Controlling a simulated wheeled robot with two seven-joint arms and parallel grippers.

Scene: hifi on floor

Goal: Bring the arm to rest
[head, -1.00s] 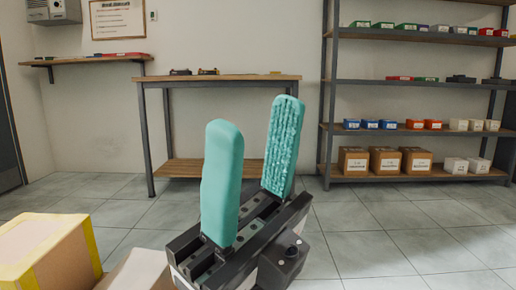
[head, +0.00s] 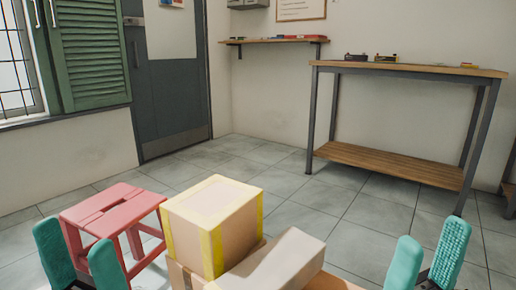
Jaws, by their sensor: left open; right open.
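My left gripper (head: 80,258) shows at the lower left of the head view, with its two teal fingers apart and nothing between them. It is in front of a red stool. My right gripper (head: 427,258) shows at the lower right, with its teal fingers apart and empty. The bottoms of both grippers and the arms behind them are cut off by the lower picture edge.
The red stool (head: 112,208) stands at the left. Beside it a yellow-taped cardboard box (head: 212,212) and another box (head: 275,262) sit between my grippers. A workbench (head: 405,68) stands at the back right. A grey door (head: 168,85) is at the back left. Tiled floor lies clear between.

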